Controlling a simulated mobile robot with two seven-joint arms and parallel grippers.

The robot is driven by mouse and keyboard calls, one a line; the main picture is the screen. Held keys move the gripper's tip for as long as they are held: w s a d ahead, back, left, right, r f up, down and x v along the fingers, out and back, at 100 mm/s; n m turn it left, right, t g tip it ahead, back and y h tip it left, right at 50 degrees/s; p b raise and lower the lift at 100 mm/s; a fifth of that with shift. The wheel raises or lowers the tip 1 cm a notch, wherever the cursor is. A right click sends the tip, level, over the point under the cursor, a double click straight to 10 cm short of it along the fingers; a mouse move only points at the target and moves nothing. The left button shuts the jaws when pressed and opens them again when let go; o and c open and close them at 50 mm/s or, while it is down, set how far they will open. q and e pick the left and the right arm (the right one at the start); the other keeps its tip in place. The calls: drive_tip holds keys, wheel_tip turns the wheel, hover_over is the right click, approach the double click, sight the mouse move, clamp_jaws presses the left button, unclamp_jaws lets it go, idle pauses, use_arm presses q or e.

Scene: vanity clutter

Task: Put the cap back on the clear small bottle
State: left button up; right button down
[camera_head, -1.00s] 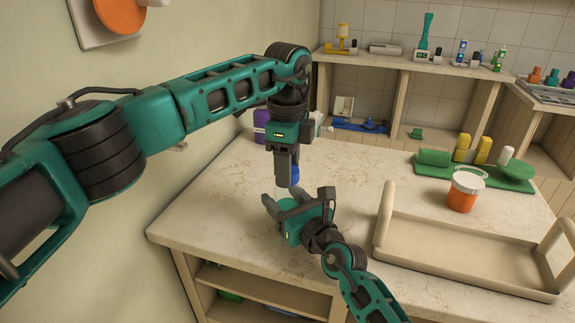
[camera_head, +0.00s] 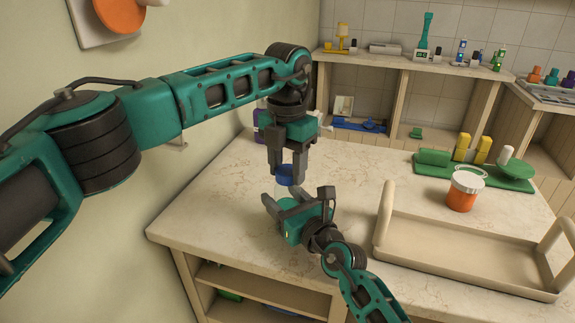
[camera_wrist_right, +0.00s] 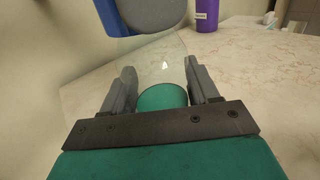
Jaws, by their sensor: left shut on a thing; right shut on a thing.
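The blue cap (camera_head: 286,176) is held between the fingertips of my left gripper (camera_head: 287,170), which points down and is shut on it. My right gripper (camera_head: 283,196) is below, shut on the clear small bottle (camera_wrist_right: 150,60). In the right wrist view the see-through bottle stands between the two grey fingers of my right gripper (camera_wrist_right: 161,76). The cap (camera_wrist_right: 122,18) shows at the top left there, above the bottle, with a grey finger in front of it. I cannot tell whether cap and bottle touch. The bottle is hard to make out in the head view.
A purple bottle (camera_head: 259,124) stands behind my left gripper. A beige tray (camera_head: 460,250) with raised handles lies at right, with an orange jar (camera_head: 463,191) behind it. A green stand (camera_head: 475,172) is farther back. The counter's front left is clear.

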use_arm(q)
drive_tip(key=m, duration=0.5)
drive_tip(key=shift+m, duration=0.4)
drive_tip(key=m, duration=1)
drive_tip(key=shift+m, duration=0.4)
drive_tip(key=m, duration=0.4)
drive_tip(key=shift+m, duration=0.4)
drive_tip(key=o, duration=1.3)
drive_tip(key=shift+c, duration=0.2)
wheel_tip(320, 180, up, 12)
